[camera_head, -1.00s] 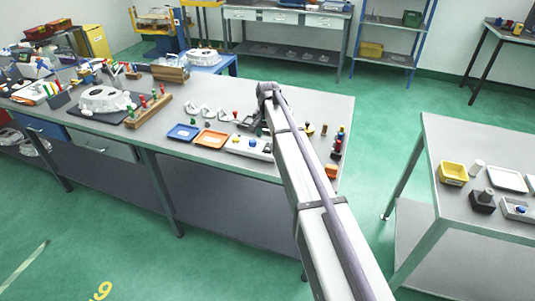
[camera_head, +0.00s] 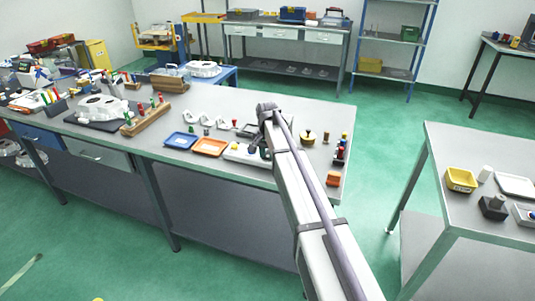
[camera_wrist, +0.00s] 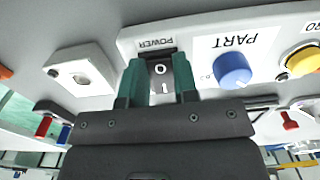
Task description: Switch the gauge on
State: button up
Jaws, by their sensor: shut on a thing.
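The gauge is a white panel (camera_head: 240,154) near the front edge of the long bench in the head view, partly hidden by my arm. I cannot tell which way the rocker is tipped. The gripper is hidden in the head view.
A blue tray (camera_head: 181,141) and an orange tray (camera_head: 209,147) lie left of the gauge. A brass-coloured round part (camera_head: 308,137) and an orange block (camera_head: 333,178) are to the right. A white box with a grey button (camera_wrist: 80,75) stands close left of the gripper.

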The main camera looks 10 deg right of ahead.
jog(key=shift+c, duration=0.5)
jog(key=shift+w+d+g+y, duration=0.15)
jog(key=shift+w+g+y, duration=0.4)
jog(key=shift+g, duration=0.45)
jog(key=shift+s+r+g+y, duration=0.2)
jog(key=shift+s+g+y, duration=0.05)
jog(key=shift+g+y, duration=0.15)
jog(key=o, duration=0.9)
jog(key=p+v, duration=1)
jog(key=shift+w+r, duration=0.1)
jog(key=shift+r, duration=0.25)
jog(key=s+a+n+t, duration=0.1)
jog(key=s+n, duration=0.1)
jog(key=s, duration=1)
jog(key=s+a+n+t+h, duration=0.1)
jog(key=s+n, duration=0.1)
jog(key=s, duration=1.1)
jog(key=s+a+n+h, duration=0.1)
jog(key=s+a+n, duration=0.1)
jog(key=s, duration=1.1)
jog(key=shift+f+t, duration=0.4)
